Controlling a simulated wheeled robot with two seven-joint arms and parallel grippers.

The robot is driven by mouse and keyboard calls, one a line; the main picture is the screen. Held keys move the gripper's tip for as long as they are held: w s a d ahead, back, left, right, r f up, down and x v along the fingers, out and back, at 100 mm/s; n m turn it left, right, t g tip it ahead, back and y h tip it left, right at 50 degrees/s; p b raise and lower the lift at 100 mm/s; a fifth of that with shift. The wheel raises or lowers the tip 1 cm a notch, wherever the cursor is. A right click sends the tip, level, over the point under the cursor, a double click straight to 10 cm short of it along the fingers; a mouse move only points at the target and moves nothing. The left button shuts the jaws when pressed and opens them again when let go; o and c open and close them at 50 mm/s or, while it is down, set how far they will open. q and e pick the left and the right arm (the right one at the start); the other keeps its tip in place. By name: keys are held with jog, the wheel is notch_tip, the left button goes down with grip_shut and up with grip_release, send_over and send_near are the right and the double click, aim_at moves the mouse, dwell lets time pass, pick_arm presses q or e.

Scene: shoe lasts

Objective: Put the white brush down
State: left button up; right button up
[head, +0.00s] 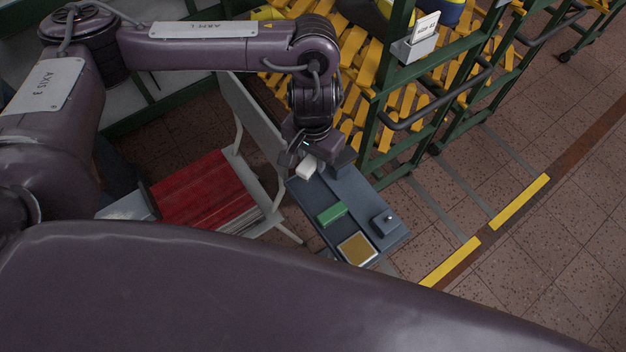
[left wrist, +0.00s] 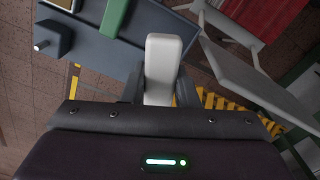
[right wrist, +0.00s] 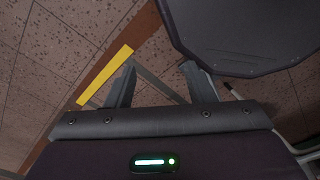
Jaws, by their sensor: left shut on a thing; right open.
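The white brush (head: 307,167) is a small pale block at the far left end of a grey-blue tray table (head: 352,194). My left gripper (head: 312,158) is shut on it. In the left wrist view the white brush (left wrist: 163,60) stands between the two fingers, its far end over or beside the table edge; whether it touches the surface I cannot tell. My right gripper (right wrist: 163,88) is open and empty above the tiled floor in the right wrist view; it does not show in the head view.
On the table are a green block (head: 332,214), a framed tan pad (head: 357,249) and a dark block with a knob (head: 385,222). A chair-like grey frame (head: 252,120) and a red stack (head: 200,192) stand left. Green racks with yellow slats (head: 400,130) stand behind.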

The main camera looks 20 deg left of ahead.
pick_arm(q)
jog(key=b, duration=0.1)
send_over(312, 191)
notch_tip(312, 191, down, 6)
jog(key=shift+w+f+b, duration=0.2)
jog(key=shift+f+b, duration=0.15)
jog(key=shift+f, duration=0.4)
notch_tip(312, 191, down, 2)
jog(key=shift+d+b, duration=0.1)
jog(key=shift+b, duration=0.3)
notch_tip(312, 191, down, 3)
jog(key=shift+r+b, duration=0.2)
jog(key=shift+b, duration=0.4)
jog(key=shift+f, duration=0.6)
jog(key=o, duration=1)
jog(key=shift+s, duration=0.15)
jog(key=shift+f, duration=0.1)
pick_arm(e)
jog(key=f, duration=0.4)
jog(key=shift+s+d+f, duration=0.1)
jog(key=shift+s+f, duration=0.05)
jog(key=shift+s, duration=0.15)
